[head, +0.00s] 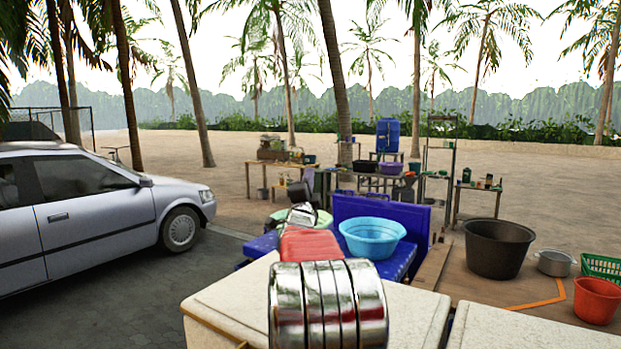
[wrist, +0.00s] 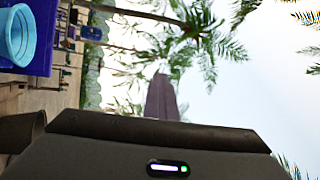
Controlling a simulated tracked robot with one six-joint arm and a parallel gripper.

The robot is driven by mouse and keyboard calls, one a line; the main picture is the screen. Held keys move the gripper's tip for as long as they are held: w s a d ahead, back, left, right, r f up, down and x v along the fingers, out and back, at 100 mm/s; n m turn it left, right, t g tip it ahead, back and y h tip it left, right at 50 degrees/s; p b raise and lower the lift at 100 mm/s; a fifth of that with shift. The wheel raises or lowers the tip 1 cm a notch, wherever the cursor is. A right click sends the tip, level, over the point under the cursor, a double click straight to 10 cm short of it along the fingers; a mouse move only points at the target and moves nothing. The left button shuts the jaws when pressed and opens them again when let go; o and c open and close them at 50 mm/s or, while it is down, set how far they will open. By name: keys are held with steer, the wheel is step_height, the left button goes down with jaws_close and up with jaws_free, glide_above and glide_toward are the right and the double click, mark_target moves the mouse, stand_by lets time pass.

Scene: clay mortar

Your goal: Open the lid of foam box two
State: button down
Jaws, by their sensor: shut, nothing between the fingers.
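Two white foam boxes stand at the bottom of the head view, one in the middle (head: 415,310) and one at the right (head: 530,332). Both show pale, flat tops that look closed. I cannot tell which is foam box two. My arm covers part of the middle box. My gripper (wrist: 162,80) shows in the wrist view as narrow dark fingers pressed together, empty, pointing at the sky and palms. No foam box shows in the wrist view. In the head view my arm hides most of the gripper.
A light-blue basin (head: 372,237) sits on a blue bench (head: 400,262) beyond the boxes. A black tub (head: 497,248), a metal pot (head: 555,263), an orange bucket (head: 597,299) and a green basket (head: 602,268) stand at the right. A silver car (head: 85,225) is at the left.

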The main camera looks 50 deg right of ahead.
steer(key=c, duration=2)
jaws_free()
steer(key=v, duration=1.4)
steer(key=shift+c, duration=0.4)
